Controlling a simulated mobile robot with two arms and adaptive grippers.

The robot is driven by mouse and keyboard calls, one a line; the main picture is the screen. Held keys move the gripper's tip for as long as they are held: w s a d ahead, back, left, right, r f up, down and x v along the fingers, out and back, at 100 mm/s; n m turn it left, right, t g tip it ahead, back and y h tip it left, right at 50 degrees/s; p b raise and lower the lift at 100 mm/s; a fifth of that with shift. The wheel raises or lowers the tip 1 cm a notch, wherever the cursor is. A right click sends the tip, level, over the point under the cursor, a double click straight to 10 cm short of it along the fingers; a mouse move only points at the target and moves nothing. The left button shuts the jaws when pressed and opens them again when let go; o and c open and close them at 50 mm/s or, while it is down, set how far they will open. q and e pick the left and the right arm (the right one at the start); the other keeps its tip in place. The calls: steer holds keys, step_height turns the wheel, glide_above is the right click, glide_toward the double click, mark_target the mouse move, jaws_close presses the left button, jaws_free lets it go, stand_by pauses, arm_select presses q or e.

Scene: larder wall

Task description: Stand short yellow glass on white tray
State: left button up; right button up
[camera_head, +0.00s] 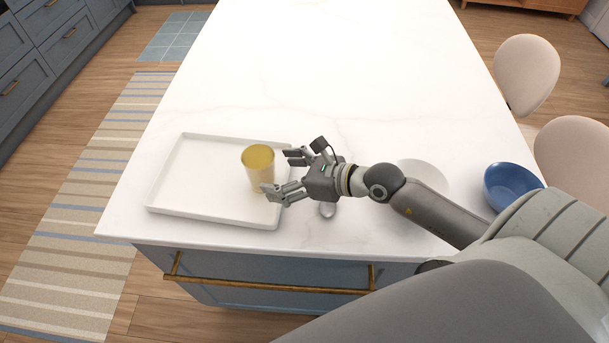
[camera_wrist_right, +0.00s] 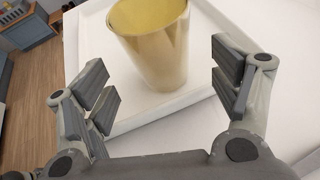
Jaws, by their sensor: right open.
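The short yellow glass (camera_head: 258,167) stands upright on the right part of the white tray (camera_head: 175,203). My right gripper (camera_head: 277,172) is open and empty, just to the right of the glass, with its fingers pointing towards it. In the right wrist view the glass (camera_wrist_right: 155,45) stands on the tray (camera_wrist_right: 88,30) beyond the open fingertips (camera_wrist_right: 165,85), with a gap between them and it. My left gripper is not in view.
A blue bowl (camera_head: 511,186) and a white plate (camera_head: 424,174) stand on the white counter (camera_head: 330,75) to the right, near my right arm. The counter's far part is clear. Pale chairs (camera_head: 527,72) stand at the right.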

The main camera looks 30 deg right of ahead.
steer(key=b+v, duration=0.1)
steer(key=v, duration=0.4)
steer(key=shift+f, duration=0.15)
steer(key=shift+v, duration=0.9)
steer(key=shift+w+a, duration=0.1)
